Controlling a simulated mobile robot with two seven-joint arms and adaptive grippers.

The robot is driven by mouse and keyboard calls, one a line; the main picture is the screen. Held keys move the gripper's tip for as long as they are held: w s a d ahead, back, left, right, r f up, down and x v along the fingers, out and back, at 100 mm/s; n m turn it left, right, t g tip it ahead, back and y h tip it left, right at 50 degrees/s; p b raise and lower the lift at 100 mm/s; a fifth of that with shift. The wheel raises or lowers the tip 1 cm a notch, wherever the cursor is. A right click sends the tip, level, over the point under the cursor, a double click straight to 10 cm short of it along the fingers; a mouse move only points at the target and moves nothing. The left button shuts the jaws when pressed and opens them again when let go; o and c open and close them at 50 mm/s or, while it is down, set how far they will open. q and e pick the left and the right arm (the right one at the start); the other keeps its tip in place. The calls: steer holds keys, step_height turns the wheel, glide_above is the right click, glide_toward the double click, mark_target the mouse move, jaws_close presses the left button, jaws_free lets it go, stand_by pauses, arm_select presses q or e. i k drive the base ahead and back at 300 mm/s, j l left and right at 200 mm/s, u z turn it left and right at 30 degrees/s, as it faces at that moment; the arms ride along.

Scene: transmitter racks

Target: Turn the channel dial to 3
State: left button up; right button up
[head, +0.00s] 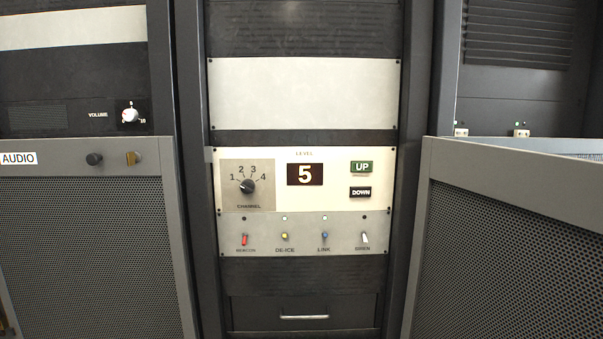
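The channel dial (247,186) is a small black round knob on a grey square plate at the left of a white panel in the middle rack. The numbers 1, 2, 3 and 4 arc over it from left to right, with CHANNEL printed below. Its pointer is too small to read clearly, so I cannot tell which number it is at. Nothing covers the dial. Neither of my grippers is in view.
Beside the dial are a LEVEL display (305,174) reading 5, a green UP button (362,167) and a black DOWN button (360,192). Several toggle switches sit below. Mesh-fronted cabinets (95,250) and (515,255) flank the rack, leaving its front clear.

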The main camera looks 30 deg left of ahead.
mark_target(247, 187)
steer(key=u, duration=1.25)
